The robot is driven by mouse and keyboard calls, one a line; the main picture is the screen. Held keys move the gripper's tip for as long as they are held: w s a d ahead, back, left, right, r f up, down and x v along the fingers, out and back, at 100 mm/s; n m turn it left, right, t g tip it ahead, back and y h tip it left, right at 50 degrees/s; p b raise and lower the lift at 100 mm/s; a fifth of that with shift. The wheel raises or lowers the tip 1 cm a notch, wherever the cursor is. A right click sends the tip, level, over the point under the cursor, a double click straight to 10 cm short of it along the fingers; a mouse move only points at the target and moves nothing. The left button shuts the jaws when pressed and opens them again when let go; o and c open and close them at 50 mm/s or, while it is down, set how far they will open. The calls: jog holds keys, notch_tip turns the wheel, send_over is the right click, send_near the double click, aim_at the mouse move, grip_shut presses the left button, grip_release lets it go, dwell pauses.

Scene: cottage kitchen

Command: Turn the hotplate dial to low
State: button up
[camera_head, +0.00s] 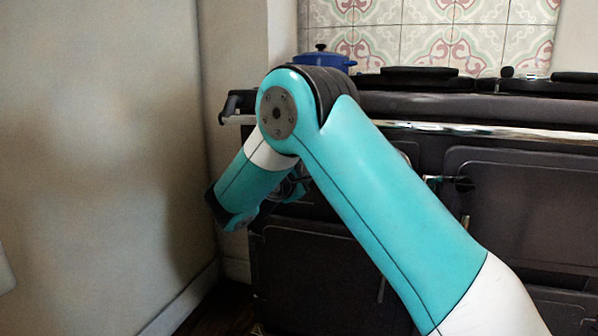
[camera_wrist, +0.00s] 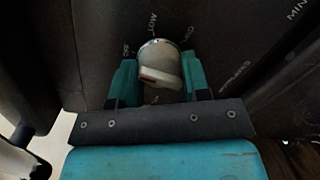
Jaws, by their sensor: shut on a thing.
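The hotplate dial (camera_wrist: 160,55) is a round, pale metal knob with a raised grip bar, on the dark cooker front in the wrist view. A small reddish mark shows on the bar's lower left end. Worn pale lettering rings the dial; one word above it looks like LOW, and the rest is hard to read. My gripper (camera_wrist: 158,74) has its teal fingers on either side of the dial, shut on it. In the head view my arm hides the dial and most of the gripper.
The dark range cooker (camera_head: 520,205) has a shiny front rail (camera_head: 480,130) above its doors. A blue pot (camera_head: 325,60) stands on top at the back left. A plain wall (camera_head: 100,150) is close on the left. Another label, MIN (camera_wrist: 297,9), shows at the wrist view's right.

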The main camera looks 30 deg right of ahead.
jog(key=m, duration=0.5)
jog(key=shift+m+y, duration=0.3)
jog(key=shift+y, duration=0.1)
jog(key=m+b, duration=0.1)
jog(key=m, duration=0.3)
jog(key=shift+r+m, duration=0.1)
jog(key=shift+m, duration=0.3)
jog(key=o, duration=0.9)
